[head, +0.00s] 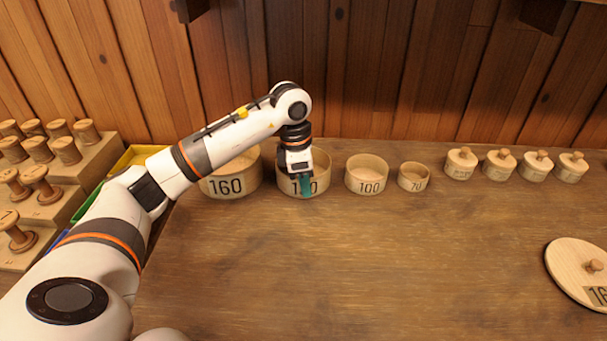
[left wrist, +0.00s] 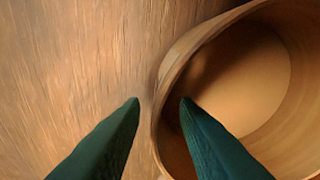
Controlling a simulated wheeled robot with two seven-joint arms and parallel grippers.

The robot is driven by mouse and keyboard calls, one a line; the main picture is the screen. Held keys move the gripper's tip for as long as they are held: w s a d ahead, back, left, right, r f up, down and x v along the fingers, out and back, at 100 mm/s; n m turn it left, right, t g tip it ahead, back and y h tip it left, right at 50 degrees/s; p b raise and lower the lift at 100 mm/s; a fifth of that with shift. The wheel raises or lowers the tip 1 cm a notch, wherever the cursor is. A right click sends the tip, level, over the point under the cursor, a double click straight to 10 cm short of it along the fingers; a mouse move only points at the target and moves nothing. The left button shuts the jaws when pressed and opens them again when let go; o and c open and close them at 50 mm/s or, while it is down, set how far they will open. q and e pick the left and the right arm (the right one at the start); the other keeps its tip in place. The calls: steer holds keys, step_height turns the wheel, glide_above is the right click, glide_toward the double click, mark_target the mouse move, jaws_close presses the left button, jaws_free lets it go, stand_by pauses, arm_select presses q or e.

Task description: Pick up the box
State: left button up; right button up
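Round, open wooden boxes stand in a row at the back of the table (head: 350,260). My left gripper (head: 304,184) points down at the front wall of the second box from the left (head: 286,186), whose label is partly hidden by the fingers. In the left wrist view, the green fingers (left wrist: 160,103) are apart and straddle the wall of this box (left wrist: 245,80). One finger is outside and one inside the rim. Whether either touches the wall I cannot tell. The box looks empty and sits upright. My right gripper is not in view.
The 160 box (head: 226,187) stands close on the left, the 100 box (head: 369,180) and 70 box (head: 413,178) on the right. Stepped shelves of spools (head: 38,187) stand left. The table's front middle is clear.

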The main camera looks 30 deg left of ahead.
arm_select(q)
jaws_close()
